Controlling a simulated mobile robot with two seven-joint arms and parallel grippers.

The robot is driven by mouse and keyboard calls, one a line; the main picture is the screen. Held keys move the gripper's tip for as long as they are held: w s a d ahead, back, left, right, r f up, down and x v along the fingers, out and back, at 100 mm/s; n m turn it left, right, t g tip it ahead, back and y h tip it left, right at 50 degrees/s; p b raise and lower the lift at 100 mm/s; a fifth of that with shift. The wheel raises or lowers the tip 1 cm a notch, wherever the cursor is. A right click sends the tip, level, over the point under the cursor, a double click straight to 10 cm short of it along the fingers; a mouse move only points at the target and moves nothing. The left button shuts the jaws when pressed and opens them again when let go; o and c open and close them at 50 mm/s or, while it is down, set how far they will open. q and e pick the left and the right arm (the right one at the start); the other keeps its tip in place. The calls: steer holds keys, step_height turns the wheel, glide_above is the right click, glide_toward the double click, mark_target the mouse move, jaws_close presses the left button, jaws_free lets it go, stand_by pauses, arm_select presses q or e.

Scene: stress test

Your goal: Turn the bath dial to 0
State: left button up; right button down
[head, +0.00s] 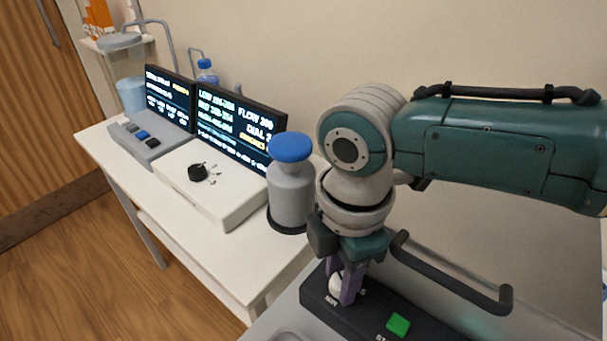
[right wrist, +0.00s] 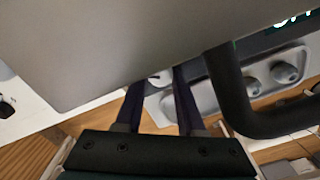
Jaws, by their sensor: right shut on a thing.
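A white knob (head: 336,284) sits on a black control box (head: 375,316) at the bottom of the head view. My right gripper (head: 349,291) points down with its purple fingers shut on this white knob, partly hiding it. In the right wrist view, the fingers (right wrist: 160,88) close around a small pale part. A second dial, a black knob (head: 198,172), stands on a white box (head: 225,196) to the left, away from the gripper. I cannot tell from labels which is the bath dial. A screen (head: 237,130) behind shows a line reading "DIAL", its digit unclear. My left gripper is out of view.
A green button (head: 398,324) is on the black box, right of the gripper. A grey bottle with a blue cap (head: 291,190) stands close left of my right wrist. A grey button box (head: 150,141) and second screen (head: 170,98) stand farther left. Floor is open at left.

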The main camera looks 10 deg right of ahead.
mark_target(339, 282)
steer(key=shift+a+r, duration=0.1)
stand_by(0.3)
steer(key=c, duration=0.8)
jaws_free()
step_height(339, 282, up, 10)
steer(key=shift+f+p, duration=0.1)
steer(key=shift+p, duration=0.75)
